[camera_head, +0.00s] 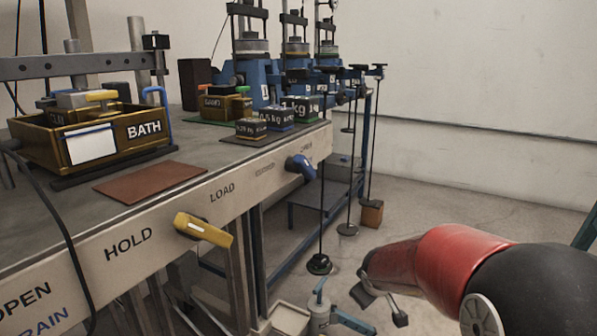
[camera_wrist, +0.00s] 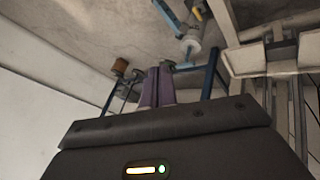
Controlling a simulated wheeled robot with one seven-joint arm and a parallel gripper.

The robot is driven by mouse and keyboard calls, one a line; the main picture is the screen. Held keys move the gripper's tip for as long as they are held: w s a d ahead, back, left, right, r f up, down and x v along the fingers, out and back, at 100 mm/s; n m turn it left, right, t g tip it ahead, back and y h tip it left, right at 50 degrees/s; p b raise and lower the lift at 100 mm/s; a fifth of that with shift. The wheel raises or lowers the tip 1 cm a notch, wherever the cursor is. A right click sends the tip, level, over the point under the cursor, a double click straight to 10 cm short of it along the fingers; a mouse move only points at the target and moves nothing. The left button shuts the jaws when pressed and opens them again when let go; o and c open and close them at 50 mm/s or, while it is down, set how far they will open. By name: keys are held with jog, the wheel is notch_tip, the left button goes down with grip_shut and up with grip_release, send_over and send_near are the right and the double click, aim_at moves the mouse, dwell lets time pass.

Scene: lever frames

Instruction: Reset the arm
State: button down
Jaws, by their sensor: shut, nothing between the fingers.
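My arm reaches in from the lower right of the head view, red and black. My gripper (camera_head: 382,296) hangs low over the floor, to the right of the bench and apart from it. In the wrist view the two purple fingers of my gripper (camera_wrist: 158,72) are together with nothing between them. The yellow lever (camera_head: 203,230) sticks out of the bench front between HOLD and LOAD. The blue lever (camera_head: 301,168) is farther along the same front. My gripper touches neither lever.
A grey and blue device (camera_head: 319,312) stands near my gripper. Floor to the right is clear.

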jog(key=s+a+r+m+p, duration=0.1)
jog(key=s+r+m, duration=0.2)
jog(key=s, duration=1.1)
jog(key=s+a+r+m+g+y+p, duration=0.1)
jog(key=s+r+m, duration=0.3)
jog(key=s+r, duration=0.4)
jog(key=s, duration=0.6)
jog(key=shift+r+p, duration=0.3)
jog(key=shift+r, duration=0.1)
